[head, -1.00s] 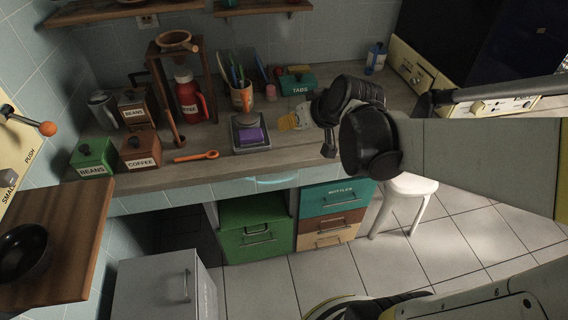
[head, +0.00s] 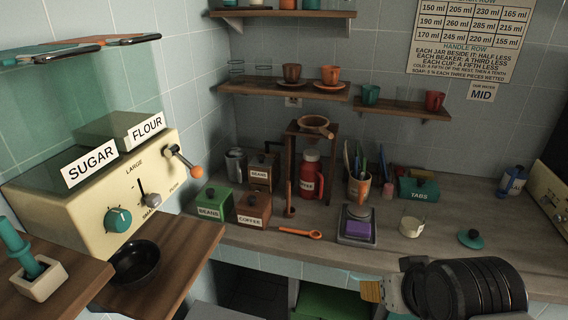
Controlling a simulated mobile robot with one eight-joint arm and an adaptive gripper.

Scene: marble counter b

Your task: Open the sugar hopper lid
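The sugar hopper, with its white SUGAR label (head: 90,165), is at the left of the head view, at the front of a cream dispenser (head: 75,220). Its top (head: 40,160) looks flat and greenish; I cannot make out the lid's edge or handle. The flour hopper (head: 105,127) sits directly behind it. My gripper (head: 371,291) is at the bottom right, over the counter's front edge, far from the hopper. Its tan fingertips point left. They overlap in this view, so whether they are open is unclear. I see nothing held.
An orange-tipped lever (head: 190,167) and a teal dial (head: 118,219) stick out of the dispenser. A black bowl (head: 135,262) sits below on a wooden shelf. Another shelf (head: 80,50) hangs above the hoppers.

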